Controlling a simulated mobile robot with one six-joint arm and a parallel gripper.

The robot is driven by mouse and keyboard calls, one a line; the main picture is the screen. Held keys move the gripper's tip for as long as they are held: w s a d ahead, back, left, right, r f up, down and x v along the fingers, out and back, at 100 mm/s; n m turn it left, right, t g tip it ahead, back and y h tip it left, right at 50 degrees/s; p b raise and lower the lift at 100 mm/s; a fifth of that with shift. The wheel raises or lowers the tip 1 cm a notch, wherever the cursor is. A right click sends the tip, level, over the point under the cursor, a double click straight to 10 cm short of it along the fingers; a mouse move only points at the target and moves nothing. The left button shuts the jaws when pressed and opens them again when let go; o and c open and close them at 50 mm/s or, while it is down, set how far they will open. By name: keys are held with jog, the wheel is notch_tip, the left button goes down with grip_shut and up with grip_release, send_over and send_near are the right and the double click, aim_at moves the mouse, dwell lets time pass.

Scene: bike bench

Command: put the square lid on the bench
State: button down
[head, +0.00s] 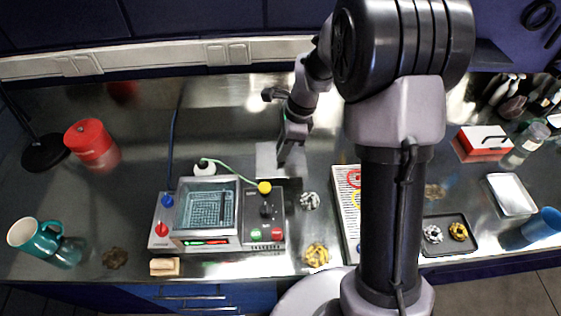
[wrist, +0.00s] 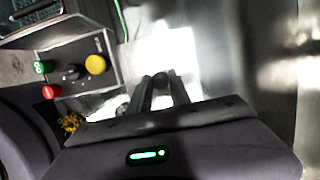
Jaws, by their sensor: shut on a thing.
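The square lid (head: 266,160) is a pale, flat, shiny square behind the machine, just right of its back corner. My gripper (head: 284,157) is over the lid's right part and shut on it. In the wrist view my gripper (wrist: 161,78) has its fingers close together in front of the bright lid (wrist: 188,70), whose outline is washed out by glare. The fingers hide the spot they hold. I cannot tell whether the lid touches the bench (head: 330,110) or hangs just above it. The machine (head: 159,228) has an open basin with a mesh basket in it.
A white bottle (head: 204,168) and a green cable stand near the machine's back edge. A small pile of metal parts (head: 310,201) lies right of the machine, with a yellow ring-shaped part (head: 316,255) in front. A red canister (head: 90,142) stands at left. The bench behind the lid is clear.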

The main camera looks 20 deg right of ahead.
notch_tip(320, 180, down, 5)
jog(key=shift+f+b, duration=0.2)
jog(key=shift+b, duration=0.45)
jog(key=shift+f, duration=0.15)
jog(key=c, duration=1.2)
grip_release()
jog(key=shift+w, duration=0.1)
